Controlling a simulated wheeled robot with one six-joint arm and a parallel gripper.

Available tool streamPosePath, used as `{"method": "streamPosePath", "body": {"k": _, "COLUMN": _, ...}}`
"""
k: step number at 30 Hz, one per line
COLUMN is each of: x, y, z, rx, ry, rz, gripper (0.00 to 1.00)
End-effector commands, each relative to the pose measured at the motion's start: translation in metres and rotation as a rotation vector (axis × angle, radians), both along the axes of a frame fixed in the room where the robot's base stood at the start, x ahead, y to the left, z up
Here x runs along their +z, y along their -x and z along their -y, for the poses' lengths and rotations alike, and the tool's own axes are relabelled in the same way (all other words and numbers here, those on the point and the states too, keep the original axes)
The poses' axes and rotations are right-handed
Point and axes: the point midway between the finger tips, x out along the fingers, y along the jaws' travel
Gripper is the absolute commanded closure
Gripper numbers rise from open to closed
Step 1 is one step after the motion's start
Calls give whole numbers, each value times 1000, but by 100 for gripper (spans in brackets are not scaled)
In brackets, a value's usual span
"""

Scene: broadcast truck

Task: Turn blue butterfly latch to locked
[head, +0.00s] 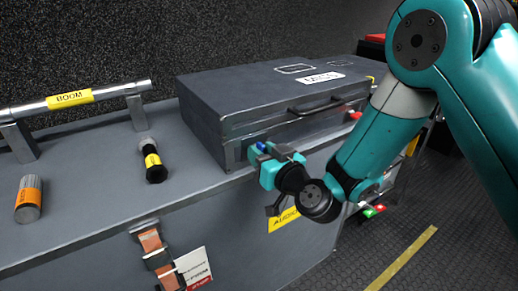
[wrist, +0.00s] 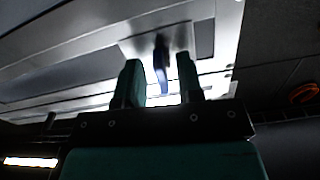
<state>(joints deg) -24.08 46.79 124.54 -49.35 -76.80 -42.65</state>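The blue butterfly latch (head: 261,146) is on the front of the dark grey case labelled MICS (head: 250,105), near its left front corner. In the wrist view the latch (wrist: 162,62) is a dark blue tab standing out from a bright metal plate (wrist: 204,38). My teal gripper (head: 272,157) is at the latch and hides part of it in the head view. In the wrist view my gripper (wrist: 160,72) is open, with one finger on each side of the tab.
A red latch (head: 355,115) is further right on the case front, past the handle (head: 315,105). A black cylinder with a yellow band (head: 152,162), an orange-banded cylinder (head: 29,198) and a BOOM pole (head: 72,97) are on the trunk's left.

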Motion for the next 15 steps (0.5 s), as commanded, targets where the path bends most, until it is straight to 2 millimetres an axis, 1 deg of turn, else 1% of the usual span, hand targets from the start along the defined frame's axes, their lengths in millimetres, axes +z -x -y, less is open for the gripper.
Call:
{"method": "streamPosePath", "body": {"k": 2, "x": 0, "y": 0, "z": -1, "rx": 2, "ry": 0, "rz": 2, "gripper": 66}}
{"method": "streamPosePath", "body": {"k": 3, "x": 0, "y": 0, "z": -1, "rx": 2, "ry": 0, "rz": 2, "gripper": 68}}
{"method": "streamPosePath", "body": {"k": 5, "x": 0, "y": 0, "z": -1, "rx": 2, "ry": -1, "rz": 1, "gripper": 82}}
{"method": "streamPosePath", "body": {"k": 6, "x": 0, "y": 0, "z": -1, "rx": 2, "ry": -1, "rz": 1, "gripper": 91}}
{"method": "streamPosePath", "body": {"k": 7, "x": 0, "y": 1, "z": -1, "rx": 2, "ry": -1, "rz": 1, "gripper": 98}}
{"method": "streamPosePath", "body": {"k": 8, "x": 0, "y": 1, "z": -1, "rx": 2, "ry": -1, "rz": 1, "gripper": 100}}
{"method": "streamPosePath", "body": {"k": 15, "x": 0, "y": 0, "z": 0, "rx": 1, "ry": -11, "rz": -7, "gripper": 100}}
